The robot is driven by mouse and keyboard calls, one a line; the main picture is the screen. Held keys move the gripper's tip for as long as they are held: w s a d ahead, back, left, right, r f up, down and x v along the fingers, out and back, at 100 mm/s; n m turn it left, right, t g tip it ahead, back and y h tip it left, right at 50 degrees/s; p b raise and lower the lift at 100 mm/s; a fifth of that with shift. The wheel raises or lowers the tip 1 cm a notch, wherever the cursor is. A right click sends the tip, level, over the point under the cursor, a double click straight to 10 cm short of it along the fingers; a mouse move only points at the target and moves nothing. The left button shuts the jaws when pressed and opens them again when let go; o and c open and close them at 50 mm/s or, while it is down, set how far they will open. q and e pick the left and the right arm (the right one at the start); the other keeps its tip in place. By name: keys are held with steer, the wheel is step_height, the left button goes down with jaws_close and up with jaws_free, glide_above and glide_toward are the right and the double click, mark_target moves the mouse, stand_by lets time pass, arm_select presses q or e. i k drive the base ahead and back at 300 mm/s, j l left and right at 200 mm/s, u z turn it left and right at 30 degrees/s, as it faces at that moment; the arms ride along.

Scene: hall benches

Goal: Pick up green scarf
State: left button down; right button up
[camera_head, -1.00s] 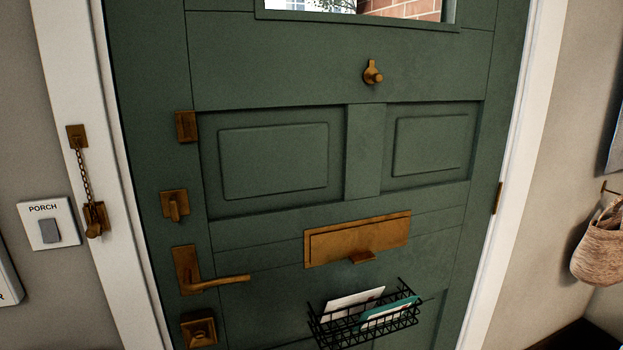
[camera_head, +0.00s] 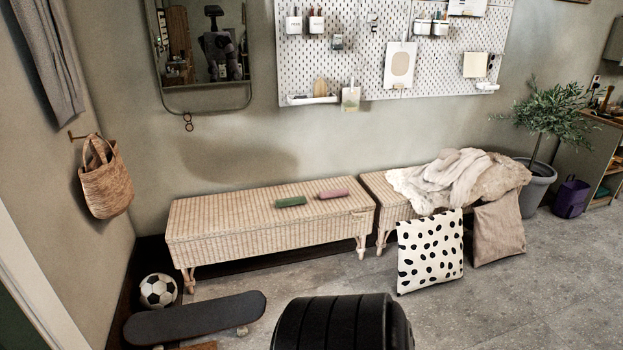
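A small rolled green bundle (camera_head: 291,202), which looks like the green scarf, lies on the left wicker bench (camera_head: 225,220), near the middle of its top. A similar pink roll (camera_head: 333,193) lies just to its right, with a small gap between them. Nothing hides the green roll. Neither of my grippers is in view.
A soccer ball (camera_head: 158,290) and a skateboard (camera_head: 195,318) lie on the floor left of the bench front. A second bench at right carries a heaped cream blanket (camera_head: 460,178). A spotted cushion (camera_head: 430,252) and a beige cushion (camera_head: 498,230) lean against it.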

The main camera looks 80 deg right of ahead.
mark_target(301, 200)
steer(key=z, duration=2.4)
steer(key=u, duration=0.35)
steer(key=i+l+u, duration=0.45)
steer(key=l, duration=0.15)
steer(key=i+l+u, duration=0.25)
steer(key=l+u, duration=0.2)
steer(key=l, duration=0.2)
